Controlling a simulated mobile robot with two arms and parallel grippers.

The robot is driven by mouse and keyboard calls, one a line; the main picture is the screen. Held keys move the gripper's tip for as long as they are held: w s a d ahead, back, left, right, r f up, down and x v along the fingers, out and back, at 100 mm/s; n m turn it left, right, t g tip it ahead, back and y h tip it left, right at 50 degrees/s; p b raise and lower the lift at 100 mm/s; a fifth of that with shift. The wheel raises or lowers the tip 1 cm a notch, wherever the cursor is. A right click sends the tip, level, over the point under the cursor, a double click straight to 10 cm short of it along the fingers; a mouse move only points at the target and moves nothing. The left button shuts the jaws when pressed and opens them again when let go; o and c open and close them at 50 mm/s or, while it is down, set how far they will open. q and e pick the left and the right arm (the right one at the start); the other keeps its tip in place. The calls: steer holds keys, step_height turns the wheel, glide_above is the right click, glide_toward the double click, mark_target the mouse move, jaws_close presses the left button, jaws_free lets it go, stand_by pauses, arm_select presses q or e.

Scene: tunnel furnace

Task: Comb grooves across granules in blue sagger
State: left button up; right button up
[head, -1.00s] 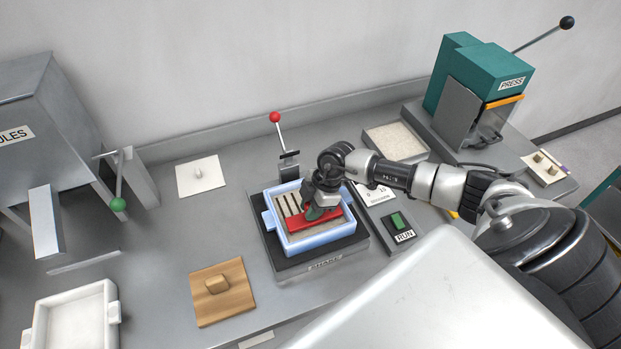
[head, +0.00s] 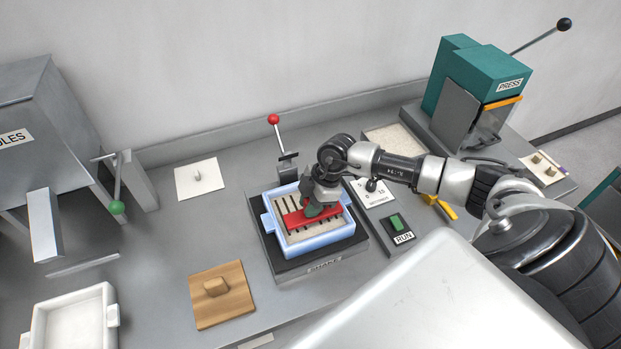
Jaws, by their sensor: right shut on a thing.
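The blue sagger (head: 312,243) sits on the dark shaker base (head: 290,268) in the middle of the bench. It holds pale granules (head: 312,232) with several dark parallel grooves showing behind and in front of the comb. A red comb (head: 296,219) lies across the inside of the sagger at the granules. My right gripper (head: 318,208) is shut on the comb's handle from above; the handle is mostly hidden by the fingers. My left gripper is not in view.
A red-knobbed lever (head: 279,140) stands behind the sagger. A RUN switch box (head: 398,229) is to its right. A wooden lid (head: 222,295) and a white sagger (head: 75,322) lie to the left. The green press (head: 480,85) stands at the back right.

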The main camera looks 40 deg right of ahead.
steer(key=shift+r, duration=2.3)
